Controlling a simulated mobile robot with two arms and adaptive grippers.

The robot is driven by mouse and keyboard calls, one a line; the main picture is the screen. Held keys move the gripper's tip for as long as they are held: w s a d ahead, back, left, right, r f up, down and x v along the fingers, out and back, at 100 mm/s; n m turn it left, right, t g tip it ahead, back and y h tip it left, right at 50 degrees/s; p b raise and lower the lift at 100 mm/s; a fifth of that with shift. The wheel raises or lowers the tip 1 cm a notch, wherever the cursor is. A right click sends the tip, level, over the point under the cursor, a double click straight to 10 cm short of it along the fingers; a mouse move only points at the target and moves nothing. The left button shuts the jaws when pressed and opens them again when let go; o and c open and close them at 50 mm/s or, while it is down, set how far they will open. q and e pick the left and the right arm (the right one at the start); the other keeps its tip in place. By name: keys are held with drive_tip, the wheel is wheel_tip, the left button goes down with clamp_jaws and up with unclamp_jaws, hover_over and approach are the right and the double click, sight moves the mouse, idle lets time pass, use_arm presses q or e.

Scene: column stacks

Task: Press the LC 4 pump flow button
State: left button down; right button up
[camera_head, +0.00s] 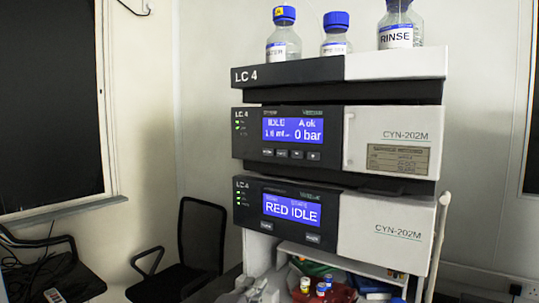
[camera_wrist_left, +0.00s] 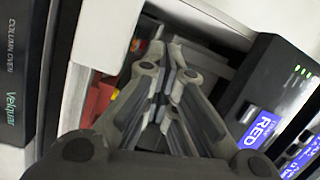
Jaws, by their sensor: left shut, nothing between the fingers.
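The LC 4 stack stands in the middle of the head view. Its upper module (camera_head: 250,133), which I take for the pump, has a blue display (camera_head: 292,130) reading IDLE and 0 bar. A row of several small buttons (camera_head: 290,154) sits under that display; their labels are too small to read, so I cannot tell which is flow. The lower module (camera_head: 250,205) shows RED IDLE. My left gripper (camera_head: 264,282) is shut and empty, low in front of the stack, below the lower module. In the left wrist view its closed fingers (camera_wrist_left: 165,75) point beside the RED display (camera_wrist_left: 264,128).
Capped bottles (camera_head: 397,28) stand on top of the stack. An open compartment under the lower module holds small vials (camera_head: 321,288) and red items. A black chair (camera_head: 195,245) is at the left. A column oven panel (camera_wrist_left: 20,75) is close at the wrist view's left.

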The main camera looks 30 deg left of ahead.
use_arm(q)
drive_tip(key=s+r+m+t, duration=0.3)
drive_tip(key=r+m+t, duration=0.15)
drive_tip(key=r, duration=1.25)
drive_tip(key=m+t, duration=0.4)
drive_tip(key=t, duration=0.1)
approach(268, 152)
drive_tip(key=s+a+r, duration=0.3)
drive_tip(key=s+r, duration=0.4)
drive_tip(key=shift+w+g, duration=0.2)
drive_tip(key=shift+g, duration=0.05)
drive_tip(key=shift+w+d, duration=0.15)
drive_tip(key=shift+w, duration=2.05)
drive_tip(key=shift+w+d, duration=0.15)
drive_tip(key=shift+w, duration=2.05)
drive_tip(key=shift+w, duration=0.15)
drive_tip(key=shift+w, duration=0.3)
